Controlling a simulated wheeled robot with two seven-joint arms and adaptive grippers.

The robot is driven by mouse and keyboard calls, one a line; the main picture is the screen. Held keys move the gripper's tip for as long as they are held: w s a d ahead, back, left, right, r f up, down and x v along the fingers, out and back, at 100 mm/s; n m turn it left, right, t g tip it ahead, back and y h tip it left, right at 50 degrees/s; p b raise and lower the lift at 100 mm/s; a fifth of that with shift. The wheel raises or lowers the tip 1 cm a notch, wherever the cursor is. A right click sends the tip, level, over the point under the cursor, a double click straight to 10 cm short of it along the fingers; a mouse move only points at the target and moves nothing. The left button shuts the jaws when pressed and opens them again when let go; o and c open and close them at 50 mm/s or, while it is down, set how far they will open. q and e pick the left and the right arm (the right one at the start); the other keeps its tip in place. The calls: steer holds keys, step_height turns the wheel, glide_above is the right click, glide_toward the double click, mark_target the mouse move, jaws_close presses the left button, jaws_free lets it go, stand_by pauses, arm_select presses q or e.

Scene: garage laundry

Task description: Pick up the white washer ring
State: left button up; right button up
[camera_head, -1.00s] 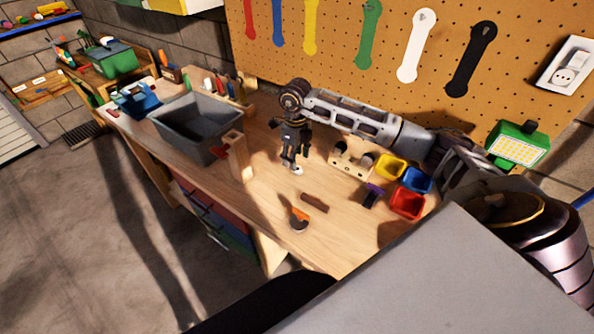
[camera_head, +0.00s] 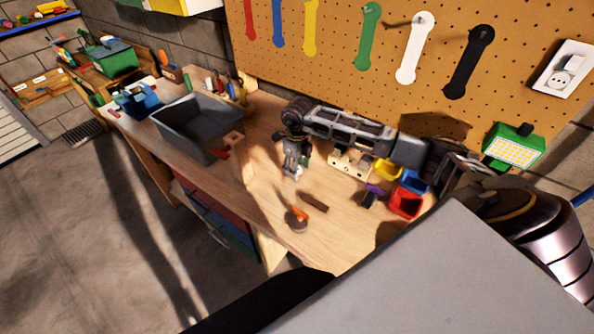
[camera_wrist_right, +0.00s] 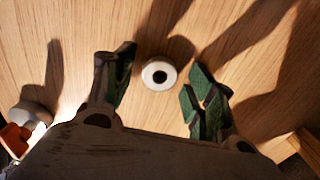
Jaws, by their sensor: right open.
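The white washer ring (camera_wrist_right: 147,80) lies flat on the wooden bench top in the right wrist view, a round white disc with a dark centre hole. My right gripper (camera_wrist_right: 163,70) is open with its two green-grey fingers on either side of the ring. The fingers show clear gaps to the ring and nothing is held. In the head view my right gripper (camera_head: 292,170) points down over the middle of the bench, and a small white spot at its tips may be the ring. My left gripper is not in view.
An orange-handled tool (camera_head: 300,212) and a dark brown piece (camera_head: 313,202) lie in front of the gripper. A wooden block with holes (camera_head: 349,163) and red (camera_head: 405,203), yellow and blue bins stand to the right. A grey tub (camera_head: 190,135) stands to the left.

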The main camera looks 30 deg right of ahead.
steer(key=shift+c, duration=0.2)
steer(key=c, duration=0.8)
steer(key=shift+r, duration=0.1)
steer(key=shift+r+b, duration=0.85)
steer(key=shift+r, duration=4.1)
